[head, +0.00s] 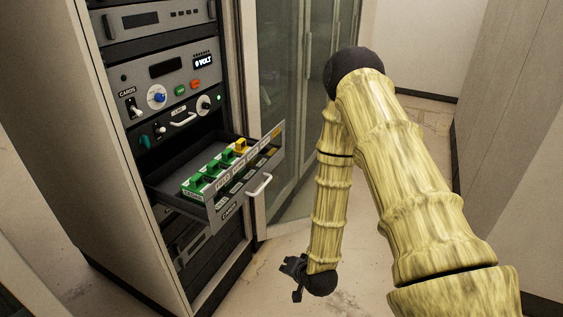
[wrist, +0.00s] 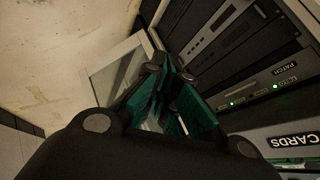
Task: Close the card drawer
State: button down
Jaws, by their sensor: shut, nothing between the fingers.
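The card drawer (head: 233,213) is pulled out of the rack in the head view, its front panel standing well clear of the rack face. A pale bar handle (head: 260,184) is on its front. Green card modules and a yellow one sit inside. In the wrist view the drawer's front, labelled CARDS (wrist: 292,143), shows at the lower right edge. My gripper (head: 294,277) hangs low, to the right of and below the drawer in the head view, apart from it. In the wrist view its teal fingers (wrist: 170,88) are together and empty.
The rack (head: 172,70) holds panels with knobs and switches above the drawer. A smaller handle (head: 184,119) is on a panel above it. A glass-fronted cabinet (head: 300,90) stands right of the rack. Pale floor (head: 345,290) lies open around my gripper.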

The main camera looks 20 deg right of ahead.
jog(key=w+d+r+m+t+h+b, duration=0.1)
jog(key=w+d+r+m+t, duration=0.4)
jog(key=w+r, duration=0.4)
jog(key=w+d+r+m+t+h, duration=0.25)
jog(key=w+d+r+m, duration=0.25)
jog(key=w+d+r, duration=0.45)
jog(key=p, duration=0.3)
send_near(276, 152)
jog(key=d, duration=0.3)
jog(key=shift+t+y, duration=0.45)
jog(key=shift+w+a+f+p, duration=0.1)
jog(key=shift+w+a+p, duration=0.25)
jog(key=shift+w, duration=0.4)
jog(key=shift+w+a+f+p, duration=0.1)
jog(key=shift+w+a+p, duration=0.25)
jog(key=shift+w, duration=0.35)
jog(key=shift+w+a+f+p, duration=0.1)
jog(key=shift+w+a+p, duration=0.25)
jog(key=shift+w, duration=0.4)
